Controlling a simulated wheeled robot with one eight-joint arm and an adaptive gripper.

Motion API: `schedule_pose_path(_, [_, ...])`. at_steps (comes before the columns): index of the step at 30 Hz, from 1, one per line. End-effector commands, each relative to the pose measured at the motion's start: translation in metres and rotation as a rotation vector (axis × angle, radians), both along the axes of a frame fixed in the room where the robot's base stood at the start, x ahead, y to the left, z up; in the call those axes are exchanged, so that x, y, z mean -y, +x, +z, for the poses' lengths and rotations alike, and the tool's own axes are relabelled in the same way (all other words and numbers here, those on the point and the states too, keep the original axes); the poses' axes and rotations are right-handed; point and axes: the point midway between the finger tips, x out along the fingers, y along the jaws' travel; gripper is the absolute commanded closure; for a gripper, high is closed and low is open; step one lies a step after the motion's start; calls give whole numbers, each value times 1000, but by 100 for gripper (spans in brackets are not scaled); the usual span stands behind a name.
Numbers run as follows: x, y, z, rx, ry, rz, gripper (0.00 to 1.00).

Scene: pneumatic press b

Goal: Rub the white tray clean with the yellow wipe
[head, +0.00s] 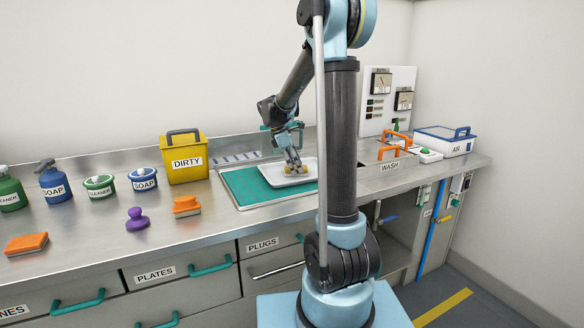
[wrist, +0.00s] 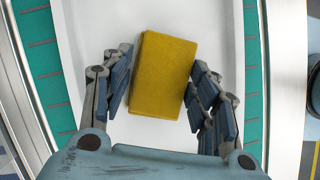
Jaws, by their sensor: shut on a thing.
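The white tray (head: 270,172) lies on a green mat in the recessed part of the steel bench. It also fills the middle of the wrist view (wrist: 92,30). The yellow wipe (wrist: 165,72) is a flat rectangular block between my fingers, over the tray. In the head view my gripper (head: 293,168) points down at the tray and hides most of the wipe. In the wrist view my gripper (wrist: 160,90) has one finger on each side of the wipe and is shut on it. I cannot tell whether the wipe touches the tray.
The green mat (head: 243,186) surrounds the tray. A yellow DIRTY bin (head: 184,158) stands to the left. An orange sponge (head: 186,206) and a purple knob-shaped thing (head: 137,219) lie nearer the front. An orange handle (head: 395,146) and an AIR box (head: 444,140) are right.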

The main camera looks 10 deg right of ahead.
Motion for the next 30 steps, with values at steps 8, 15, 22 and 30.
schedule_pose_path(8, [6,1,-1,0,0,-1,81])
schedule_pose_path(15, [17,4,0,2,0,-1,81])
schedule_pose_path(22, [22,5,1,1,0,-1,81])
schedule_pose_path(30, [21,5,4,1,0,0,81])
